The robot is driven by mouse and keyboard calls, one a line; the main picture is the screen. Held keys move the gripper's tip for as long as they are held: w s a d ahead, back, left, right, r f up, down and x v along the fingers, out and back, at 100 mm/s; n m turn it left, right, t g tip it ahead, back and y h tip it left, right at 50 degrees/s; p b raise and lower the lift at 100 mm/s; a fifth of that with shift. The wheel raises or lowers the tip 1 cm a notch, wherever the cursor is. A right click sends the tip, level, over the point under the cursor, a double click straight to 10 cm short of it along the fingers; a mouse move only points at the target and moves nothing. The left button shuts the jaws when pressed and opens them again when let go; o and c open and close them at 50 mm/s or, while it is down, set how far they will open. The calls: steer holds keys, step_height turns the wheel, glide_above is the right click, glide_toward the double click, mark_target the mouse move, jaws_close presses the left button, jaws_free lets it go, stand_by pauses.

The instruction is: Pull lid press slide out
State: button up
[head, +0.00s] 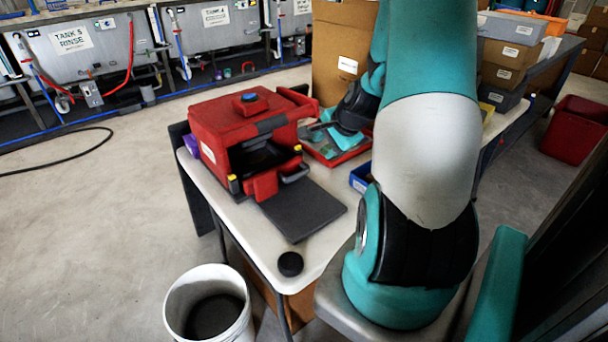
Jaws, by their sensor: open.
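The red lid press (222,128) stands on the white table, with a blue-topped knob on its roof and a dark opening in its front. Its slide, a red block (263,186) with a grey handle (293,173), shows at the opening between two yellow-marked posts. I cannot tell how far the slide is out. My gripper (325,132) is open, just right of the press and behind the handle, apart from the handle. Its fingers are small here and partly blend with the tray behind.
A dark flat plate (303,212) lies before the press, with a black puck (290,264) at the table (262,237) edge. A red tray (350,155) and blue bin (359,181) are to the right. A white bucket (177,309) stands on the floor.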

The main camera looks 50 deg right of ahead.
mark_target(302, 173)
steer(key=x, duration=1.6)
steer(key=shift+w, duration=0.1)
steer(key=shift+a, duration=0.1)
jaws_close()
